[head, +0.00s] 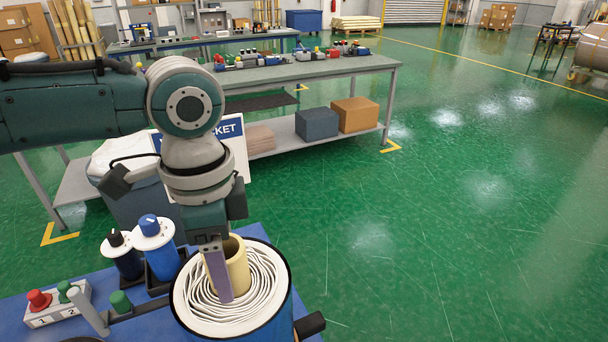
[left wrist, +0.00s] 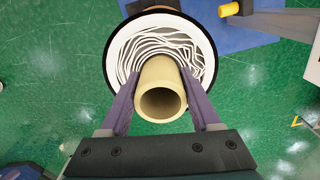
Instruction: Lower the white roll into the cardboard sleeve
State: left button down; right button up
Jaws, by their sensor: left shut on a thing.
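The white roll (head: 264,290) shows as loose wavy white layers around a tan tube (head: 238,264) that stands up out of its middle. My left gripper (head: 226,284) is shut on the tan tube, which also shows in the left wrist view (left wrist: 161,104) with one finger on each side. The white layers surround the tube there too (left wrist: 150,45). Nothing else in view is clearly a cardboard sleeve, and the depth inside the holder is hidden. My right gripper is not in view.
Left of the holder stand two white-topped blue spools (head: 154,240) and a box with red and green buttons (head: 57,303) on a blue surface (head: 20,322). A long grey workbench (head: 300,72) stands behind. Green floor (head: 450,220) is clear to the right.

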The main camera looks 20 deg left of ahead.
pick_arm(q)
notch_tip(320, 180, down, 10)
jog(key=b, duration=0.7)
jog(key=shift+f, duration=0.25)
dwell(5.9)
grip_release()
